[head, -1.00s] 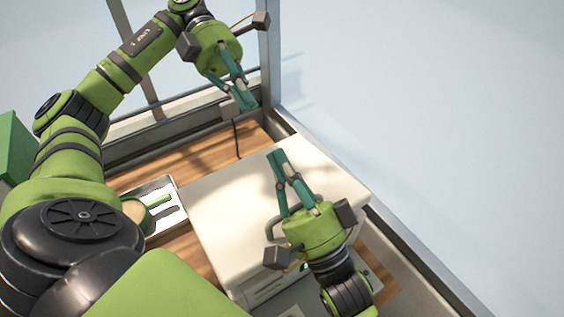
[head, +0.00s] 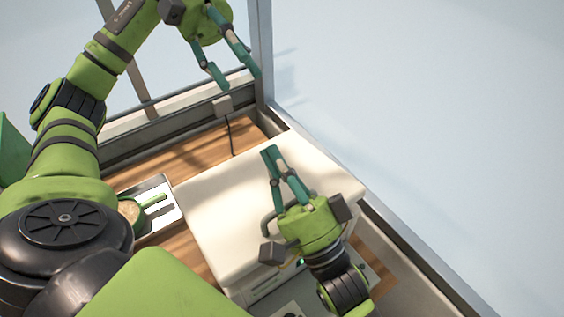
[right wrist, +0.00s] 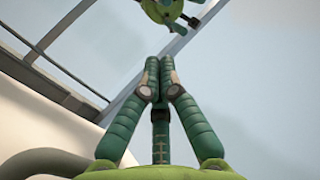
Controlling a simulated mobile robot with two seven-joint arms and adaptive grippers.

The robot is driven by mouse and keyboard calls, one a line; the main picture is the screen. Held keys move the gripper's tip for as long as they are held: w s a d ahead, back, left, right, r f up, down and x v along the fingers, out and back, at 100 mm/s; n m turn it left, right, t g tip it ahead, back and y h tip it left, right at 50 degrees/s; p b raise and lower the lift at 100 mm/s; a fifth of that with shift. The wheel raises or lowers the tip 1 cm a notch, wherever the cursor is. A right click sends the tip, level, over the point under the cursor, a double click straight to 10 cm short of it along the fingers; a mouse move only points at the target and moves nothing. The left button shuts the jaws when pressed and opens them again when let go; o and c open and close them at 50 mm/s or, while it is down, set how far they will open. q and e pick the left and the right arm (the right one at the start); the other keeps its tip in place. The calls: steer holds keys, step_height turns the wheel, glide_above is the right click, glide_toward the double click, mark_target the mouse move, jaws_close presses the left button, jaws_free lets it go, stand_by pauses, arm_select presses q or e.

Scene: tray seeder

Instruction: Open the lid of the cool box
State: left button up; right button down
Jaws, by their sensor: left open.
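The cool box (head: 215,215) is a white box with a broad flat lid that looks shut, in the middle of the head view. A grey curved handle (head: 267,222) shows beside my right gripper, partly hidden by it. My right gripper (head: 269,152) is over the lid with its fingertips together and nothing visible between them; whether it touches the lid is unclear. In the right wrist view its fingertips (right wrist: 160,62) meet, with the white lid at left. My left gripper (head: 241,79) is open and empty, beyond the box near the corner post.
A grey frame post (head: 263,50) and rail (head: 395,235) bound the far and right sides. A small grey block with a cable (head: 223,104) is behind.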

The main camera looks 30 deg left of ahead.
mark_target(288, 197)
steer(key=d+f, duration=0.1)
steer(key=s+d+f, duration=0.1)
steer(key=f, duration=0.1)
steer(key=d+f, duration=0.1)
steer(key=shift+s+f, duration=0.2)
steer(key=shift+f, duration=0.1)
arm_select(q)
steer(key=r, duration=0.2)
steer(key=a+r, duration=0.1)
steer(key=r, duration=0.1)
steer(key=shift+w, duration=0.2)
arm_select(e)
steer(key=s+d+f, duration=0.2)
steer(key=d, duration=0.4)
steer(key=shift+s+f, duration=0.15)
steer(key=shift+f, duration=0.1)
